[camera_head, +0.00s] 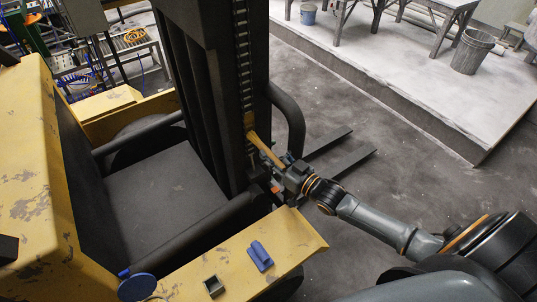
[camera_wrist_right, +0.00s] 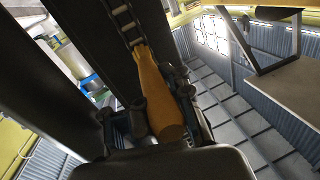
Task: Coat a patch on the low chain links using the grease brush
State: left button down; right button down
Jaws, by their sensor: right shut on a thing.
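A lift chain (camera_head: 242,55) runs down the dark mast of a yellow forklift. It also shows at the top of the right wrist view (camera_wrist_right: 124,20). My right gripper (camera_head: 281,172) is shut on the tan handle of the grease brush (camera_head: 263,148), in front of the mast. In the right wrist view the brush (camera_wrist_right: 158,95) points away from the gripper (camera_wrist_right: 160,122), and its far end overlaps the lower visible chain links. Whether the bristles touch the links I cannot tell. The gripper partly hides the handle. My left gripper is not in view.
A small open tin (camera_head: 214,286) and a blue object (camera_head: 260,256) sit on the yellow fender (camera_head: 285,236). A curved dark bar (camera_head: 292,115) stands right of the mast, close to my right arm. Forks (camera_head: 345,160) lie low beyond. Open floor (camera_head: 400,190) is at right.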

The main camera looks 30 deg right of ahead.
notch_tip(320, 180, down, 6)
jog(key=b, duration=0.4)
jog(key=shift+w+r, duration=0.1)
jog(key=shift+r, duration=0.1)
jog(key=shift+s+a+p+v, duration=0.1)
jog(key=shift+a+p+v, duration=0.1)
jog(key=shift+p+v, duration=0.55)
jog(key=shift+s+a+p+v, duration=0.1)
jog(key=shift+a+p+v, duration=0.2)
jog(key=shift+v, duration=0.9)
jog(key=shift+s+a+p+v, duration=0.15)
jog(key=shift+p+v, duration=0.35)
jog(key=shift+v, duration=0.45)
jog(key=s, duration=0.1)
jog(key=s+p, duration=0.1)
jog(key=s, duration=0.1)
jog(key=shift+d+r, duration=0.1)
jog(key=shift+d, duration=0.1)
